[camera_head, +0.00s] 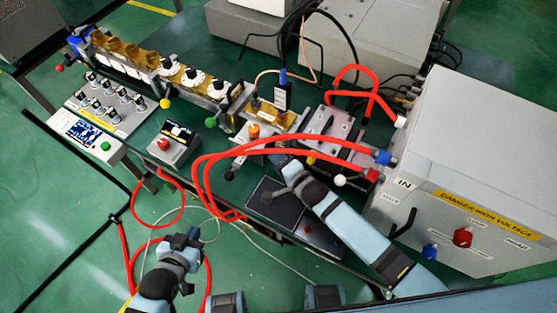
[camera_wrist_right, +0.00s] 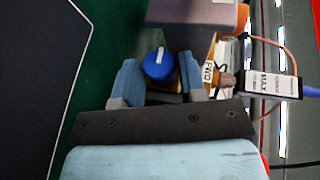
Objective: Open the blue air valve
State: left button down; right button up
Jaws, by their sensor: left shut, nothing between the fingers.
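A blue round knob (camera_wrist_right: 158,65) with a white line on top shows in the right wrist view. My right gripper (camera_wrist_right: 160,78) has its two fingers apart, one on each side of the knob, with a small gap visible at the right. I cannot tell whether the left finger touches it. In the head view my right gripper (camera_head: 279,163) is over the middle of the bench and hides this knob. My left gripper (camera_head: 192,236) is shut and empty, in front of the bench at the lower left.
A grey high-voltage cabinet (camera_head: 470,130) stands at the right, with a red knob (camera_head: 463,237) and another blue knob (camera_head: 429,252). Red hoses (camera_head: 290,145) loop over the bench. An orange cap (camera_head: 253,130) and a cable plug labelled MAX (camera_wrist_right: 268,86) are close to my right gripper.

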jog(key=c, duration=0.5)
jog(key=shift+o, duration=0.2)
jog(key=r+g+h+p, duration=0.1)
jog(key=p, duration=0.4)
jog(key=shift+w+n, duration=0.1)
jog(key=shift+n, duration=0.2)
jog(key=shift+a+f+g+h+p, duration=0.1)
jog(key=shift+f+g+h+p, duration=0.05)
jog(key=shift+g+h+p, duration=0.3)
jog(key=shift+f, duration=0.1)
jog(key=o, duration=0.9)
jog(key=shift+o, duration=0.2)
jog(key=shift+s+d, duration=0.25)
jog(key=shift+s, duration=0.2)
jog(key=s+d, duration=0.2)
jog(key=s, duration=0.2)
jog(key=s+d+r+b, duration=0.1)
jog(key=s+d, duration=0.1)
jog(key=s, duration=0.2)
jog(key=s+d+b, duration=0.1)
jog(key=s+d, duration=0.2)
jog(key=shift+s+r, duration=0.15)
jog(key=shift+s, duration=0.25)
